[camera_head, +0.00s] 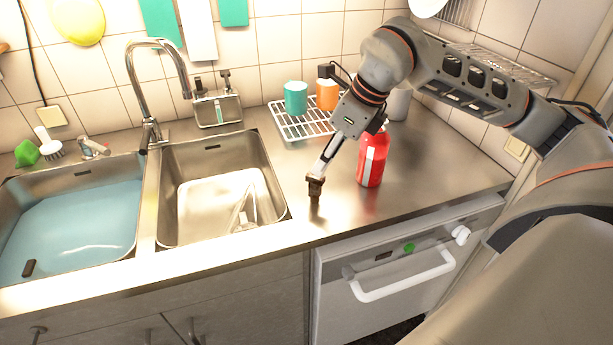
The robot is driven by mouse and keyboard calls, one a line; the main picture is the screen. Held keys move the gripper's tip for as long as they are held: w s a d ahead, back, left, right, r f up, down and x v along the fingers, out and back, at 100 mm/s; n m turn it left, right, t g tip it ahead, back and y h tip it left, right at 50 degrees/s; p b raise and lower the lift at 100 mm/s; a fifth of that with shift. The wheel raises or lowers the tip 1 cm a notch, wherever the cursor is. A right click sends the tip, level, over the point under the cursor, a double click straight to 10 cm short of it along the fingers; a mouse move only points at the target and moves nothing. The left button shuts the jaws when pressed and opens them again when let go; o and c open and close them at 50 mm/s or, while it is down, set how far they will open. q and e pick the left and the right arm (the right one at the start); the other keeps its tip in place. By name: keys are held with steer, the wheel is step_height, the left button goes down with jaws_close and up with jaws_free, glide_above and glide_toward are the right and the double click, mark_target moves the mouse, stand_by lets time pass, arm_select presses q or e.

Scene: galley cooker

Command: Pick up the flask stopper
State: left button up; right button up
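My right gripper (317,176) reaches down from the upper right to just above the steel worktop, between the right sink basin and a red flask. Its fingers look narrow and close together from this side. A small dark brown piece shows at the fingertips, with a dark patch under it. I cannot tell whether this piece is the stopper or part of the fingers. The red flask (371,163) with a white stripe stands upright on the worktop, right of the gripper; my arm partly covers its top. No stopper is clearly identifiable. My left gripper is out of view.
The right basin (184,223) holds a clear, pointed glass-like object (243,215). The left basin (75,235) has bluish water. A wire rack (300,127) with teal (295,97) and orange (327,95) cups stands behind. Worktop (440,170) is clear right of the flask.

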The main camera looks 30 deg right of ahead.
mark_target(315, 181)
steer(key=shift+x, duration=1)
steer(key=shift+s+a+f, duration=0.2)
steer(key=shift+s+f, duration=0.05)
steer(key=shift+f, duration=0.1)
steer(key=x, duration=0.3)
steer(key=shift+s+a+f, duration=0.2)
steer(key=shift+a+f, duration=0.1)
steer(key=shift+f, duration=0.05)
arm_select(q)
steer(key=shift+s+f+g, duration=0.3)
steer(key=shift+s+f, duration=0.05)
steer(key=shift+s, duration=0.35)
arm_select(e)
steer(key=shift+w+a+f, duration=0.1)
steer(key=shift+w+f, duration=0.2)
steer(key=shift+f, duration=0.25)
jaws_close()
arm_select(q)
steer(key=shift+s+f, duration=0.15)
